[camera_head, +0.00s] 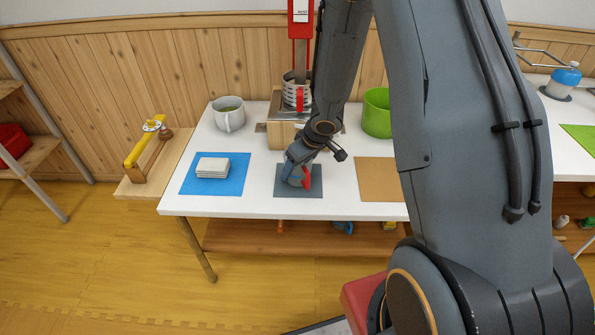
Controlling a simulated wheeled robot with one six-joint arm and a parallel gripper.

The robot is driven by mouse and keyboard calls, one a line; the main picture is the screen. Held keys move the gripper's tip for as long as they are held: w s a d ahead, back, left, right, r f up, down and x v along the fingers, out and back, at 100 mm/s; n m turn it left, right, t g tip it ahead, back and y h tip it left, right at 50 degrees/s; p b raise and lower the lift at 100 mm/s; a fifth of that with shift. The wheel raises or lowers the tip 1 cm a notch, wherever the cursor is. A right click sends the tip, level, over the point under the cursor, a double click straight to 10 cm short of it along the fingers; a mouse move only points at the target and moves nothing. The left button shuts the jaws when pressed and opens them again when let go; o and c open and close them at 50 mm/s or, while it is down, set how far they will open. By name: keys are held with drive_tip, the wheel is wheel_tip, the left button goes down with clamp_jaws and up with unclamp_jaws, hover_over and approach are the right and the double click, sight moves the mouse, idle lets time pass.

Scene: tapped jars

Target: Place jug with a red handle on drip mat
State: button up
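A small jug, mostly hidden by my gripper, shows its red handle (307,178) at the front of the white table. It is over the dark grey mat (314,190), which looks like the drip mat; I cannot tell whether the jug touches it. My gripper (297,180) points down at the jug from above. Its fingers are too small and covered to show whether they are open or shut on it. Behind, a ribbed metal vessel (296,88) with a red part in front stands on a wooden block (283,136).
A blue mat (231,186) with stacked white squares (212,167) and a grey mug (229,114) are at left. A green pot (377,112) stands behind a brown mat (378,180) at right. My arm covers much of the right side.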

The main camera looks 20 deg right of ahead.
drive_tip(key=shift+f, duration=0.3)
drive_tip(key=o, duration=1.1)
drive_tip(key=s+d+r+m+h+p, duration=0.1)
drive_tip(key=s+d+r+p, duration=0.15)
drive_tip(key=r, duration=0.45)
drive_tip(key=s+d+r+m+h+p, duration=0.1)
drive_tip(key=s+d+r+p, duration=0.1)
drive_tip(key=s+r, duration=0.3)
drive_tip(key=s+d+r+m+h+p, duration=0.1)
drive_tip(key=s+d+r+h+p, duration=0.1)
drive_tip(key=r, duration=0.6)
drive_tip(key=s+a+r+g, duration=0.1)
drive_tip(key=s+a, duration=0.1)
drive_tip(key=s, duration=0.3)
drive_tip(key=s+a+r+m+g+y, duration=0.1)
drive_tip(key=s+a+r, duration=0.1)
drive_tip(key=s, duration=0.3)
drive_tip(key=s+a+r+m+g+y, duration=0.1)
drive_tip(key=s+a+r+g, duration=0.1)
drive_tip(key=s, duration=0.4)
drive_tip(key=shift+a+r, duration=0.15)
drive_tip(key=shift+a, duration=0.2)
